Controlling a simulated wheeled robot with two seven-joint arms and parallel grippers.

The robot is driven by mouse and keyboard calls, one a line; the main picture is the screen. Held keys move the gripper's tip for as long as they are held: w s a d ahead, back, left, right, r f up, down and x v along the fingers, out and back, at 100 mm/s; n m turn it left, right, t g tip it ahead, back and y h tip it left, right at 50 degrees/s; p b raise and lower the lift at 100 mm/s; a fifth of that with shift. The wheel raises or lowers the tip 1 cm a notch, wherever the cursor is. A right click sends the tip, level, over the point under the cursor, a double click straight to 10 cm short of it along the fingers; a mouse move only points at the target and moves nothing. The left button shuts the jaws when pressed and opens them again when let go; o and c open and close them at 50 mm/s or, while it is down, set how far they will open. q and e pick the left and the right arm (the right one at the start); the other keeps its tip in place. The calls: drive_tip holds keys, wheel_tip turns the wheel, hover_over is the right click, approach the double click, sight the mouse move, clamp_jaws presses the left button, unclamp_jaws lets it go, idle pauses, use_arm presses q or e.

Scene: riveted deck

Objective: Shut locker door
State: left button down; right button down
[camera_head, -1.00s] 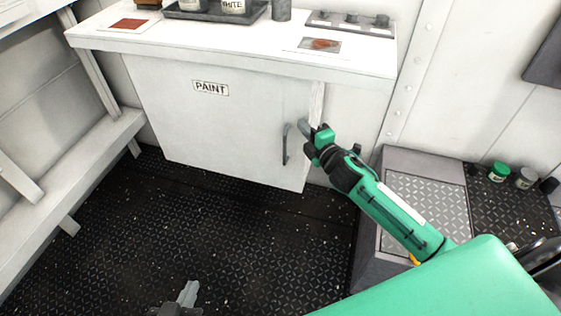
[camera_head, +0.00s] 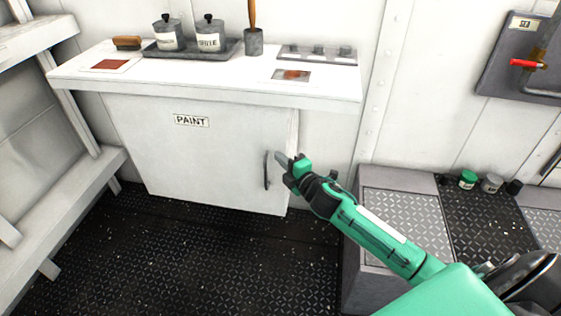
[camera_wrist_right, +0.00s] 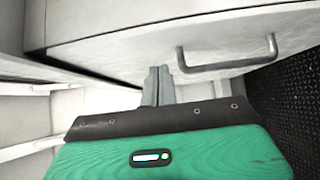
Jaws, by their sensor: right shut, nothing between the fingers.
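The white locker door (camera_head: 200,160), marked PAINT, hangs below the counter in the head view. Its lower edge slants slightly away from the counter's line, so it looks a little ajar, with the handle side outward. The dark grey bar handle (camera_head: 267,170) is near its right edge; the handle also shows in the wrist view (camera_wrist_right: 228,66). My right gripper (camera_head: 281,157) is shut and empty, its tips close to the door face just right of the handle. In the wrist view its fingers (camera_wrist_right: 157,85) point at the door; contact is unclear. My left gripper is out of view.
The white counter (camera_head: 200,82) above holds a tray (camera_head: 185,50) with two pots, a brush cup (camera_head: 254,42) and a brush. A white bench (camera_head: 75,195) is at the left. The dark deck in front is clear.

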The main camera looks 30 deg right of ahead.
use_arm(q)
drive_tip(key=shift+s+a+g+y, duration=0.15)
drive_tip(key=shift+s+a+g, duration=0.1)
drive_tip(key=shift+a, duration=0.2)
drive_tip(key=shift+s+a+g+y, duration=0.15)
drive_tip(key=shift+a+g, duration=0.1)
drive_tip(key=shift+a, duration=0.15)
use_arm(e)
drive_tip(key=s, duration=1)
drive_tip(key=shift+s+d+f, duration=0.15)
drive_tip(key=shift+s+d, duration=0.05)
drive_tip(key=shift+d, duration=0.25)
